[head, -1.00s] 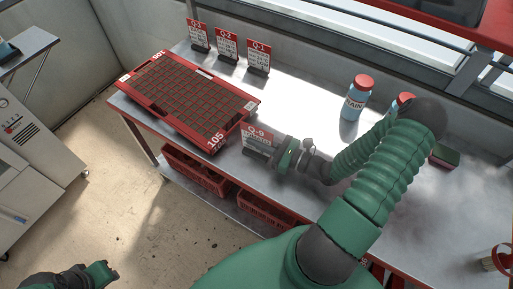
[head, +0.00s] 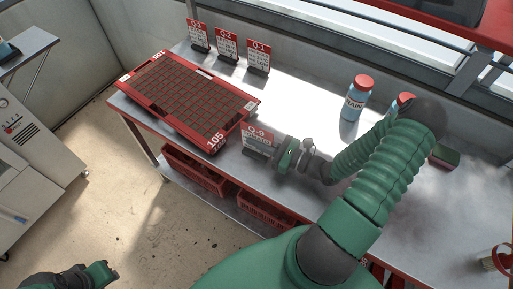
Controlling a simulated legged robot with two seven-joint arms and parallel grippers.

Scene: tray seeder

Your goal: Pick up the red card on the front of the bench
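The red and white card marked Q-9 (head: 258,137) stands upright in a dark holder near the front edge of the metal bench (head: 300,105). My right gripper (head: 281,155) is at the right side of this card, its fingers pointing left towards the card and its holder. The fingertips are small and partly merged with the card's lower edge, so I cannot tell whether they grip it. My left gripper (head: 98,277) is low at the bottom left, away from the bench, and its fingers are not clear.
A red seed tray (head: 222,137) lies just left of the card. Cards Q-3 (head: 197,34), Q-2 (head: 227,45) and Q-1 (head: 259,56) stand behind. A blue bottle with a red cap (head: 354,103) stands behind my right arm. Red crates (head: 197,172) sit under the bench.

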